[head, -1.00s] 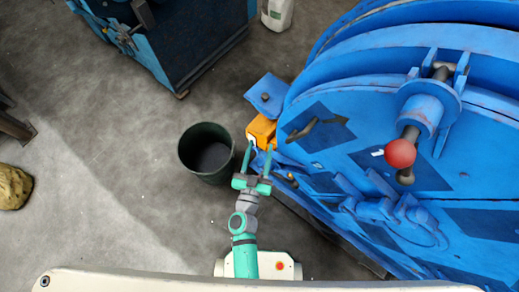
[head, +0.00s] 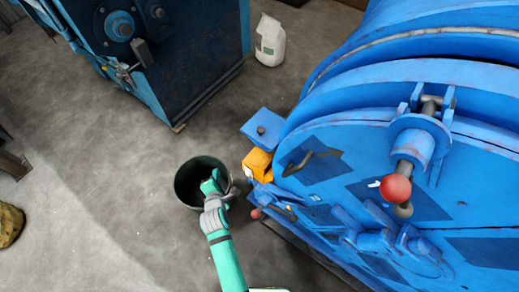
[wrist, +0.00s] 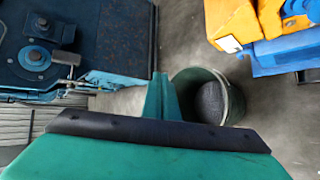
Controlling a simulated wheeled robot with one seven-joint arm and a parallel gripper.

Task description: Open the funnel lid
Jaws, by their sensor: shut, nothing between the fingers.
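The orange block (head: 257,162) sticks out from the left edge of the big blue drum machine (head: 330,140), with a blue plate (head: 264,128) just behind it. I cannot tell for sure which part is the funnel lid. In the wrist view the orange block (wrist: 232,18) is at the upper right, apart from my gripper. My gripper (head: 212,180) is left of the block, over the dark green bin (head: 180,192). In the wrist view my gripper (wrist: 161,98) has its fingers together with nothing between them.
A red ball handle (head: 396,188) sticks out from the drum's face. A small reddish knob (head: 256,213) is low on its left side. Another blue machine (head: 170,60) and a white jug (head: 270,42) stand at the back. The grey floor on the left is mostly clear.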

